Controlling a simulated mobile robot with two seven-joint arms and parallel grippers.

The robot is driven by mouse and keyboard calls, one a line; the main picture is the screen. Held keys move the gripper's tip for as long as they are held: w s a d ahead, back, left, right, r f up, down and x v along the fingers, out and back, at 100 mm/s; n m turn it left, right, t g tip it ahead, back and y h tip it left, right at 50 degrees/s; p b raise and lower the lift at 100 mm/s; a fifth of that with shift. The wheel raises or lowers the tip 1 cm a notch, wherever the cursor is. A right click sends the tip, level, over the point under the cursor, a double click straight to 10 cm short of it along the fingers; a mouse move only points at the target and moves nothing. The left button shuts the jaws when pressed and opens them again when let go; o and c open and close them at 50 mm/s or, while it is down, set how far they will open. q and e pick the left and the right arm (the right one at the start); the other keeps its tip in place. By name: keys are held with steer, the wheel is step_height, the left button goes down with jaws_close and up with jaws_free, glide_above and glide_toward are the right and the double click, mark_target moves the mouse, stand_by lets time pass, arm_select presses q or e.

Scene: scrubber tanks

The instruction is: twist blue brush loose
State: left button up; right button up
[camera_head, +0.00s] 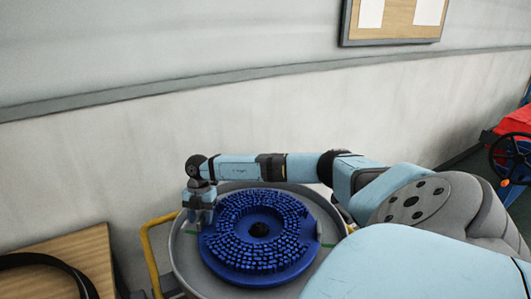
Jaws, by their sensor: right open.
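The blue brush (259,274) is a round disc with dense bristles facing up and a dark hole in its middle. It sits in a round grey tray (184,254). My right arm reaches in from the right across the far side of the brush. My right gripper (199,222) points down at the brush's left far rim and is open. Whether its fingers touch the rim cannot be told. My left gripper is not in view.
A yellow tubular handle (150,258) stands left of the tray. A wooden table (92,250) with a black hose or ring (50,259) is at the lower left. A pale wall (90,165) runs behind. A red machine (514,122) with a wheel is at far right.

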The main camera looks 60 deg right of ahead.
mark_target(199, 224)
steer(key=shift+c, duration=0.5)
steer(key=c, duration=0.7)
steer(key=shift+r, duration=0.1)
jaws_close()
steer(key=shift+a, duration=0.1)
steer(key=shift+s+a+n+p, duration=0.35)
steer(key=shift+a+n+p, duration=0.1)
steer(key=shift+a, duration=0.1)
steer(key=shift+s+a+n+p, duration=0.3)
steer(key=shift+a+n, duration=0.05)
steer(key=shift+a, duration=0.2)
steer(key=shift+s+a, duration=0.15)
steer(key=shift+a, duration=0.05)
